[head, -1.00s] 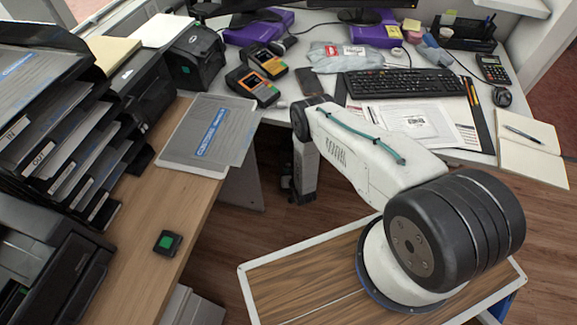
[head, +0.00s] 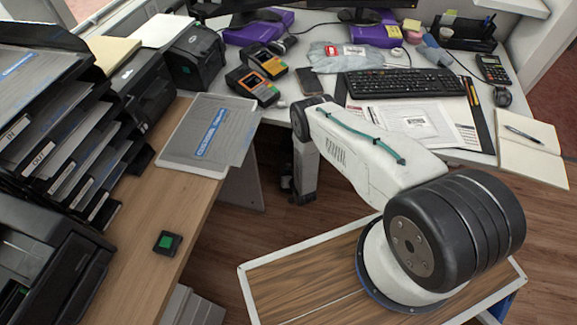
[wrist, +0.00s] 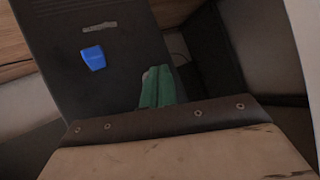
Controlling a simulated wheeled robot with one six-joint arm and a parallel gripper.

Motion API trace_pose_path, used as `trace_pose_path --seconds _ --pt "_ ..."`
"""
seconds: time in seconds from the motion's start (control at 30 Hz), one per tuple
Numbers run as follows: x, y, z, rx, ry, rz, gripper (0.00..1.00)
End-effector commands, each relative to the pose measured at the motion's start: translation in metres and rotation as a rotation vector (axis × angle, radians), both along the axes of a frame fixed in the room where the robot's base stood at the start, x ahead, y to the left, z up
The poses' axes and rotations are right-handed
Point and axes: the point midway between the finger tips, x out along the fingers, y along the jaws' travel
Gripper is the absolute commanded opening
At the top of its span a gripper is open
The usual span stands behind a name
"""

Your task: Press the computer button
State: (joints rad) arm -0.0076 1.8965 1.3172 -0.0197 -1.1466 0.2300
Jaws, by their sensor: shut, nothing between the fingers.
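In the wrist view a dark upright panel, which looks like the computer (wrist: 115,62), fills the middle left. It bears a blue shield-shaped mark or button (wrist: 93,58) and a small grey strip above it. My gripper (wrist: 157,74) shows as green fingers, shut and empty. The fingers are in front of the panel's lower right, to the right of and below the blue mark. I cannot tell whether they touch the panel. In the head view my arm reaches down by the desk edge, and the gripper and computer are hidden there.
A black box with a green button (head: 167,243) sits on the wooden counter (head: 125,270). The white desk (head: 455,155) holds a keyboard (head: 405,84), papers and a notebook (head: 530,148). The desk edge lies close to my arm. Wood floor shows between counter and desk.

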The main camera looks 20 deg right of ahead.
Motion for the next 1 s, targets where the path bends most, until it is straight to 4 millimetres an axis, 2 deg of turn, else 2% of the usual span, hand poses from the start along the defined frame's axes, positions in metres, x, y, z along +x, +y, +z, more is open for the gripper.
trace_pose_path --seconds 1.0 --pt "0.0078 -0.0051 0.0002 0.000 0.000 0.000 0.00"
